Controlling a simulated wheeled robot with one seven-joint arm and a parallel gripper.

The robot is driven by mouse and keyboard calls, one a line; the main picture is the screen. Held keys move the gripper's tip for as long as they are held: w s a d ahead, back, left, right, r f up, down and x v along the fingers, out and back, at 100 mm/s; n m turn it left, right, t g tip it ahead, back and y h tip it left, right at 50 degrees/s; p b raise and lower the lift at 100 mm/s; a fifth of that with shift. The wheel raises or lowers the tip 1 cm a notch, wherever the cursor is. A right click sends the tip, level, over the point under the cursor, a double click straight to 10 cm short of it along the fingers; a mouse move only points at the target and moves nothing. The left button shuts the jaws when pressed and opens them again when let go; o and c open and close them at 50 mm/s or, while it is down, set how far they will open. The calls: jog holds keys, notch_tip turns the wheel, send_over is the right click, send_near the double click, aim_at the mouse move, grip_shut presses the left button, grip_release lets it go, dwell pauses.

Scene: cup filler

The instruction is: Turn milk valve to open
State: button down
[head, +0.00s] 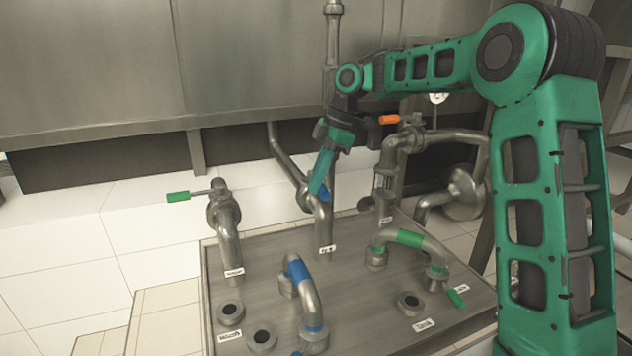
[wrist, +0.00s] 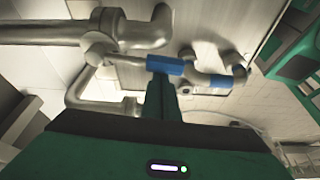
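The valve with the blue handle (head: 325,194) sits on a metal pipe (head: 323,228) at the middle back of the panel. Its label is too small to read surely, so I cannot confirm that it is the milk valve. My gripper (head: 322,180) reaches down to this handle from above, its fingers at the handle. In the wrist view the blue handle (wrist: 165,65) lies across the tips of my gripper (wrist: 163,78). The fingers overlap in both views, so whether they grip it is hidden.
A green-handled valve (head: 178,197) stands at the left, an orange-handled one (head: 388,119) behind at the right. A blue-banded bent pipe (head: 299,270) and a green-banded one (head: 410,238) rise from the panel (head: 370,320). Open ports (head: 230,312) lie in front.

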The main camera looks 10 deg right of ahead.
jog(key=shift+d, duration=0.6)
dwell(0.3)
notch_tip(320, 180, up, 10)
jog(key=shift+a, duration=0.3)
dwell(0.6)
dwell(1.5)
